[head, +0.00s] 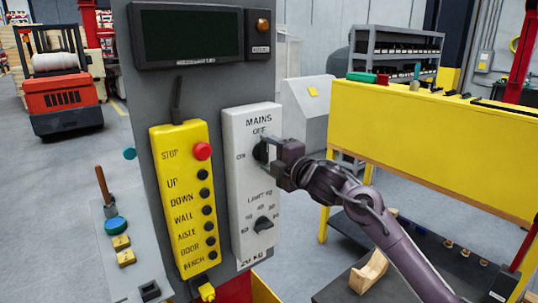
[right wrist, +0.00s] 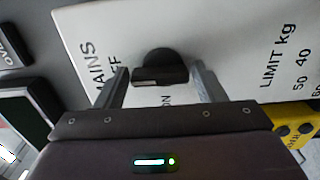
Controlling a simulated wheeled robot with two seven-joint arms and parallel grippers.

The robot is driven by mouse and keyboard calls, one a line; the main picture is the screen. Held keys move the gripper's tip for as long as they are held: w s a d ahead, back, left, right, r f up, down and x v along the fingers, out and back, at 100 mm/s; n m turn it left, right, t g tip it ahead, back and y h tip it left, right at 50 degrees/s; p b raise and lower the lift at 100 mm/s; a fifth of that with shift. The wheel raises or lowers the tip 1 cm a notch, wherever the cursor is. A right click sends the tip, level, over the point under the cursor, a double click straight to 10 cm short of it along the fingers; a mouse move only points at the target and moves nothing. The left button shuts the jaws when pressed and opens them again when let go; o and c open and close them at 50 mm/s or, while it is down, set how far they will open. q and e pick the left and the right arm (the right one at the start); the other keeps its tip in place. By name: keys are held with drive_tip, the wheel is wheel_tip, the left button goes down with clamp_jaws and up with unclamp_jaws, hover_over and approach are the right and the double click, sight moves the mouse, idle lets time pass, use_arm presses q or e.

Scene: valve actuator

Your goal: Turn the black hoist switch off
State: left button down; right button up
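The black rotary switch (head: 261,150) sits under the MAINS label on a white box (head: 236,205). OFF is printed above it and ON to its left. In the right wrist view the black switch (right wrist: 160,68) shows between my fingers, its raised bar running across the picture, roughly in line with the OFF lettering. My right gripper (head: 274,156) is at the switch and partly covers it. In the right wrist view my right gripper (right wrist: 162,86) is open, one finger on each side of the switch, with gaps visible. My left gripper is out of view.
A second black knob (head: 263,224) for LIMIT kg is lower on the box. A yellow button pendant (head: 185,200) with a red STOP button (head: 202,151) hangs left. A dark display (head: 190,35) is above. A yellow workbench (head: 430,130) stands right.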

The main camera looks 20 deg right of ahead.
drive_tip(key=shift+o, duration=1.1)
drive_tip(key=b+v, duration=0.3)
drive_tip(key=v, duration=0.5)
